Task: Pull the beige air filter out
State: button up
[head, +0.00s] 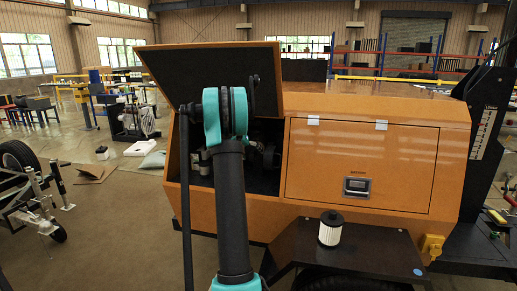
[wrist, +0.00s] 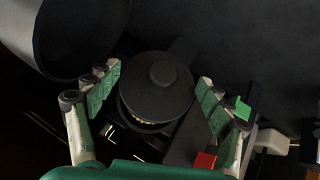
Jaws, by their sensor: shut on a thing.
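The beige air filter (wrist: 158,85) shows in the wrist view as a round black cap with a stepped centre. A thin strip of beige shows under its lower rim. My gripper (wrist: 160,93) has its green-padded fingers on either side of the cap and is shut on it. The filter sits inside the dark engine compartment. In the head view my arm reaches into the open compartment (head: 263,182) of the orange light tower, and hides my gripper and this filter.
The compartment's lid (head: 210,75) is raised. A white filter with a black cap (head: 330,230) stands on the black fender (head: 375,255). A closed battery door (head: 400,165) is at the right. In the wrist view, a large dark cylinder (wrist: 80,35) is close at upper left.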

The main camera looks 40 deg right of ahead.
jog(key=shift+s+a, duration=1.05)
jog(key=shift+a, duration=0.15)
jog(key=shift+s+a, duration=1)
jog(key=shift+a, duration=0.2)
jog(key=shift+s+a, duration=0.2)
jog(key=shift+a, duration=0.05)
jog(key=c, duration=0.8)
jog(key=shift+s+a, duration=0.9)
jog(key=shift+a, duration=0.1)
jog(key=shift+c, duration=0.3)
